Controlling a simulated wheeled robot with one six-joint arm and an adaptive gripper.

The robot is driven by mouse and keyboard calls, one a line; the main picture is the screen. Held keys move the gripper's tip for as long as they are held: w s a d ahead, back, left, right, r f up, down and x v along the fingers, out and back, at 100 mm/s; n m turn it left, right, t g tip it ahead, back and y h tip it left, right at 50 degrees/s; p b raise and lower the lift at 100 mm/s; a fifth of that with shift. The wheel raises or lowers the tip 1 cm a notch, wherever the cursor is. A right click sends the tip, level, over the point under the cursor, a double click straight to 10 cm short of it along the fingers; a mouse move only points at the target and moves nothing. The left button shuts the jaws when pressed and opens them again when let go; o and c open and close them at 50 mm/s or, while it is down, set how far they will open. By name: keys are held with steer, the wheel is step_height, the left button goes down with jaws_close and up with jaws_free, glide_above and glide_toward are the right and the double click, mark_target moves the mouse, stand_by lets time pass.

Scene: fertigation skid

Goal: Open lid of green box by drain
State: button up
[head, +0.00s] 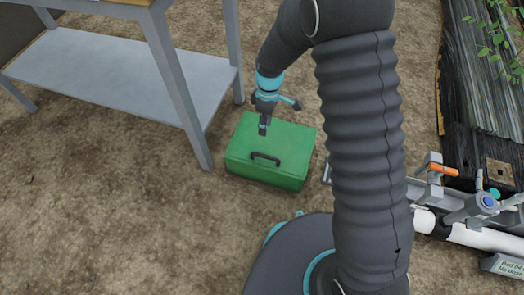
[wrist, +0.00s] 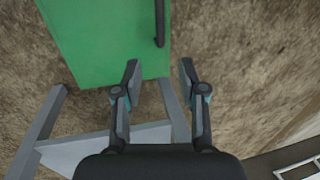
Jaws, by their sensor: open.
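The green box (head: 285,143) sits on the bare ground with its lid shut. A dark handle (head: 265,158) is on the edge of the box facing me. In the wrist view the green box (wrist: 105,40) fills the upper left, and its dark handle (wrist: 160,24) is at the top centre. My gripper (head: 262,130) points down above the left part of the lid in the head view. In the wrist view my gripper (wrist: 159,65) is open, its two fingers apart with nothing between them. I cannot tell how high the fingertips are above the lid. No drain is clearly identifiable.
A grey metal table with a lower shelf (head: 125,72) stands left of the box, one leg close to it. White pipes and a valve with an orange handle (head: 443,170) lie to the right. Dark boards (head: 485,80) are at the upper right. Bare ground lies left of my base.

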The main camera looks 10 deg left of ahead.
steer(key=b, duration=0.1)
glide_above(262, 152)
steer(key=s+d, duration=0.1)
steer(key=s, duration=0.2)
step_height(262, 152, down, 13)
steer(key=shift+s+f, duration=0.15)
jaws_close()
